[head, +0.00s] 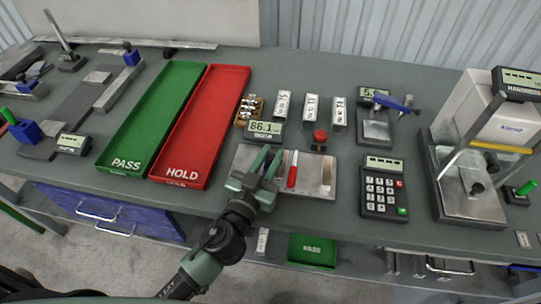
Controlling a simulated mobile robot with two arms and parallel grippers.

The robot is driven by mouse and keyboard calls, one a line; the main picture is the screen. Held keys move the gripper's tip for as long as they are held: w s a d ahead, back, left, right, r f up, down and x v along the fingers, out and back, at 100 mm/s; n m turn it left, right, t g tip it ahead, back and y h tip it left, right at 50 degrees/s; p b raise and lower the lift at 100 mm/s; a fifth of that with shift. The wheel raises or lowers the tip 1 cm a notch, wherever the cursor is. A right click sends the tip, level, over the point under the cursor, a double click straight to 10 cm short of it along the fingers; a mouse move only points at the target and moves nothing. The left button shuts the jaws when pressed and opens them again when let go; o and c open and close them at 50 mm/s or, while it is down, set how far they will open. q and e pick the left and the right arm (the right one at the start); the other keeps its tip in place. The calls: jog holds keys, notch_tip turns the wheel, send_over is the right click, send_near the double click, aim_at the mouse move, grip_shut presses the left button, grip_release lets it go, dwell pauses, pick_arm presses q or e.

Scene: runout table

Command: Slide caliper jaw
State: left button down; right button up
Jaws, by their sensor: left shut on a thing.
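My left gripper (264,166) reaches in from the bottom centre, over the left part of a metal measuring plate (318,180). It is shut on the caliper jaw, which its fingers mostly hide. A readout (265,128) showing about 86.1 stands just behind the plate. A red-handled tool (292,171) lies or stands on the plate, close to the right of the gripper. My right gripper is not in view.
A red HOLD tray (206,108) and a green PASS tray (123,163) lie to the left. A red knob (320,137) is behind the plate. Small labelled blocks (311,106) are behind.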

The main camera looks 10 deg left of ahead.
aim_at(296, 168)
pick_arm(q)
jog(key=shift+d, duration=0.15)
jog(key=d+b, duration=0.2)
jog(key=d, duration=0.3)
jog(key=shift+d+f, duration=0.1)
jog(key=shift+d, duration=0.6)
jog(key=c, duration=1.3)
grip_release()
jog(key=shift+o, duration=0.2)
jog(key=shift+a, duration=0.1)
